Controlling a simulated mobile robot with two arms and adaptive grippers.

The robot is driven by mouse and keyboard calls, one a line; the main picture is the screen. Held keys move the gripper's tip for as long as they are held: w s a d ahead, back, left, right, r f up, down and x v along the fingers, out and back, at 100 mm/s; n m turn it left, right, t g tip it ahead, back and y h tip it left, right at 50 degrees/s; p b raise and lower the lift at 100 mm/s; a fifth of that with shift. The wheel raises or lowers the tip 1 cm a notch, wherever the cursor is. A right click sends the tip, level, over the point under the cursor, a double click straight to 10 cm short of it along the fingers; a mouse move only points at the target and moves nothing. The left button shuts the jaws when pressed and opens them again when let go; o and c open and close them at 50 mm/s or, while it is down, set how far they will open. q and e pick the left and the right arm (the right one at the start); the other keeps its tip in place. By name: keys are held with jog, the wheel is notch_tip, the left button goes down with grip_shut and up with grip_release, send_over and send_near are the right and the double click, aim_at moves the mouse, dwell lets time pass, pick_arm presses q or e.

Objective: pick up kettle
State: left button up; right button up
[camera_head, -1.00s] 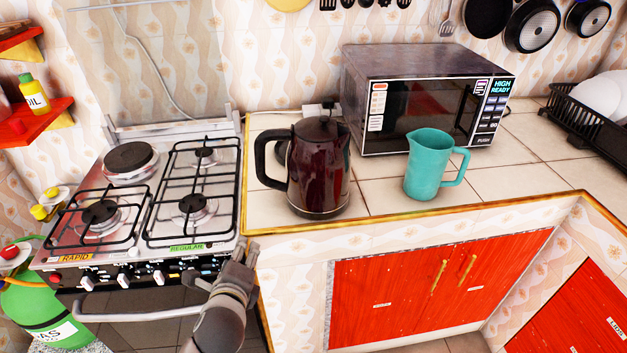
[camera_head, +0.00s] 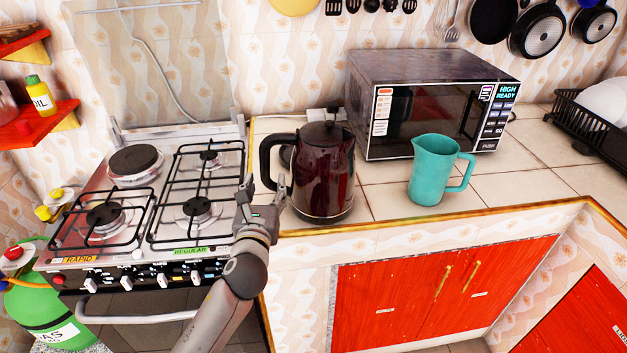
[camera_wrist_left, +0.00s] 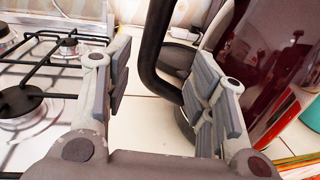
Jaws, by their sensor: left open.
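The kettle (camera_head: 325,178) is dark red with a black lid and a black handle on its left side. It stands upright on the tiled counter, right of the stove. My left gripper (camera_head: 263,188) is open and empty at the kettle's handle side. In the left wrist view the gripper (camera_wrist_left: 160,90) has its two fingers spread wide. The black handle (camera_wrist_left: 158,50) shows between and beyond them, nearer the right finger. The kettle body (camera_wrist_left: 265,60) is behind the right finger, which hides part of it. I cannot tell whether that finger touches the kettle. My right gripper is not in view.
A teal jug (camera_head: 436,172) stands right of the kettle, before a microwave (camera_head: 428,108). The gas stove (camera_head: 150,215) with raised black grates is on the left. A dish rack (camera_head: 590,125) is at the far right. The counter's yellow front edge (camera_head: 400,220) runs below.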

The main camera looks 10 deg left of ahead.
aim_at(268, 172)
pick_arm(q)
jog(key=shift+w+a+r, duration=0.1)
jog(key=shift+w+a, duration=0.1)
jog(key=shift+w, duration=1.2)
jog(key=shift+w+a+r, duration=0.1)
jog(key=shift+w+a, duration=0.1)
jog(key=shift+w, duration=1.2)
